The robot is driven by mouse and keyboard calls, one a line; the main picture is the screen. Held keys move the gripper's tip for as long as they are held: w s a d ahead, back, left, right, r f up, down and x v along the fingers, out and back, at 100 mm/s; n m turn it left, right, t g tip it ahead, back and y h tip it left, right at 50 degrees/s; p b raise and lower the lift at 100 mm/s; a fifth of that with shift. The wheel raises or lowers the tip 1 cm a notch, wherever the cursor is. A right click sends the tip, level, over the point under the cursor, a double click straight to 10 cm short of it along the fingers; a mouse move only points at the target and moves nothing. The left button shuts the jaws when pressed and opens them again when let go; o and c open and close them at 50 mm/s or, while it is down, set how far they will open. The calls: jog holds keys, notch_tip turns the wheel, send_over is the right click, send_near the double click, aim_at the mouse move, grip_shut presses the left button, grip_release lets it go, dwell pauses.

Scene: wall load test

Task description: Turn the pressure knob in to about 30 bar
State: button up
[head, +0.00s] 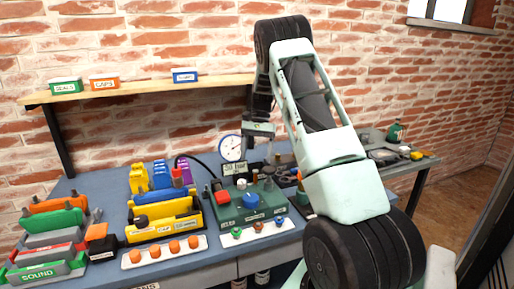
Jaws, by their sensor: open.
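My gripper (260,134) hangs at the end of my raised arm, above the back of the blue workbench. It is small in the picture; its jaws are open and hold nothing that I can see. Below it, a green panel box (252,214) carries a red knob (222,197), a blue knob (250,201) and several small dark and metal fittings. I cannot tell which is the pressure knob. A round white dial gauge (231,147) stands behind the box, its needle too small to read.
On the blue workbench (105,275), a yellow tray (165,221) and a white strip with orange caps (165,252) lie left of the box. Colored blocks (45,245) fill the far left. A wooden shelf (140,91) runs along the brick wall. My arm hides the bench's right part.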

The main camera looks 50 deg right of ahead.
jog(key=shift+v, duration=1.5)
